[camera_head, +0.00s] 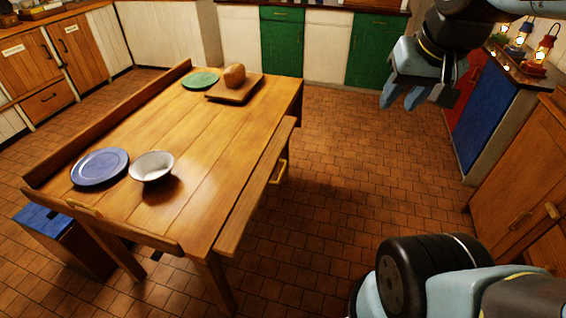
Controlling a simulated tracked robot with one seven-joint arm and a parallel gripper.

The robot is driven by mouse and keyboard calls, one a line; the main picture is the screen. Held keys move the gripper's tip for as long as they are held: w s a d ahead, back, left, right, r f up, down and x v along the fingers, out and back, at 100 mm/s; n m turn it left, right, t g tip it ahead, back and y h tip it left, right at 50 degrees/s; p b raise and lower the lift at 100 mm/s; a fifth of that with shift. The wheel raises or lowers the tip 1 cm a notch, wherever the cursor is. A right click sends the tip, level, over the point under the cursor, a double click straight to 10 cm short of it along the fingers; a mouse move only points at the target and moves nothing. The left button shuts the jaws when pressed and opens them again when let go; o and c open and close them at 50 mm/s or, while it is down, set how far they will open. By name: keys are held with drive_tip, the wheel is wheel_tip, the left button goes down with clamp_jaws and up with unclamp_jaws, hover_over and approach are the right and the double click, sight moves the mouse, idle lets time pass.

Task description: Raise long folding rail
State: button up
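A wooden table (190,150) stands left of centre. A long rail (255,190) runs along its right side, folded down, its top at or just below the tabletop edge. The other long rail (110,120), along the left side, stands up above the tabletop. My gripper (402,100) hangs in the air at upper right, well apart from the table. Its fingers are apart with nothing between them.
On the table are a blue plate (100,167), a white bowl (152,167), a green plate (200,80) and a board (235,90) with bread (234,76). A blue-topped box (62,240) stands at lower left. Cabinets (515,190) line the right. The tiled floor (340,170) between is clear.

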drive_tip(key=w+a+f+m+g+y, duration=0.3)
drive_tip(key=w+f+m+g+y, duration=0.1)
drive_tip(key=w+f+m, duration=0.45)
drive_tip(key=w+a+f+m+g+y, duration=0.3)
drive_tip(key=w+f+m+g+y, duration=0.1)
drive_tip(key=w+f+m, duration=0.45)
drive_tip(key=m+t+y, duration=0.2)
drive_tip(key=m+y, duration=0.6)
drive_tip(key=m, duration=1)
approach(283, 172)
drive_tip(key=a, duration=0.3)
drive_tip(key=a+f, duration=0.1)
drive_tip(key=a, duration=0.2)
drive_tip(key=a+f, duration=0.1)
drive_tip(key=a, duration=0.3)
drive_tip(key=shift+s, duration=0.2)
drive_tip(key=shift+d+h, duration=0.1)
drive_tip(key=shift+h, duration=0.2)
clamp_jaws()
drive_tip(key=shift+s+f, duration=0.1)
